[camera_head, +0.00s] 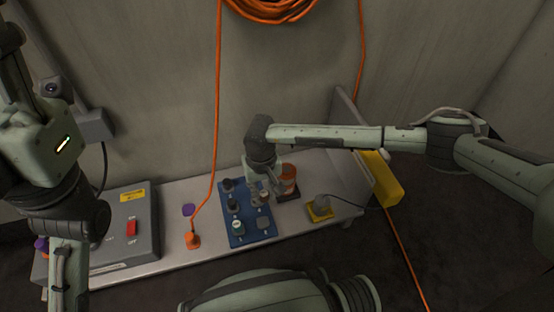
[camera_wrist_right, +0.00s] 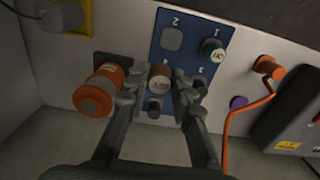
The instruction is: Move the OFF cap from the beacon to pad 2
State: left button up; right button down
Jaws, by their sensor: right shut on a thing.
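My right gripper (camera_head: 262,198) reaches down over the blue board (camera_head: 238,240). In the right wrist view its fingers (camera_wrist_right: 160,90) are shut around a small reddish-brown cap (camera_wrist_right: 160,76) with a pale label, too small to read surely. I cannot tell whether the cap touches the board. Pad 2 (camera_wrist_right: 172,38) is a bare grey square beside the printed 2; it also shows in the head view (camera_head: 263,222). An orange and white cylinder (camera_wrist_right: 100,90), perhaps the beacon, stands beside the gripper. My left gripper is out of view.
Dark caps (camera_head: 228,185) stand along the board's left side. An orange plug (camera_head: 193,240) with a cord and a grey box (camera_head: 120,225) with a red switch are to the left. A yellow block (camera_head: 320,209) with a grey plug stands at the right.

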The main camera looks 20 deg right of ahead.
aim_at(263, 222)
jog(key=shift+s+a+f, duration=0.25)
jog(key=shift+s+f, duration=0.15)
jog(key=shift+f, duration=0.85)
jog(key=shift+s+a+f, duration=0.2)
jog(key=shift+s+f, duration=0.2)
jog(key=shift+f, duration=0.85)
jog(key=shift+s+a+f, duration=0.25)
jog(key=shift+s+f, duration=0.15)
jog(key=shift+f, duration=0.85)
jog(key=shift+b, duration=0.5)
jog(key=shift+f, duration=0.2)
jog(key=shift+f+b, duration=0.3)
jog(key=shift+b, duration=0.25)
jog(key=c, duration=1.2)
grip_release()
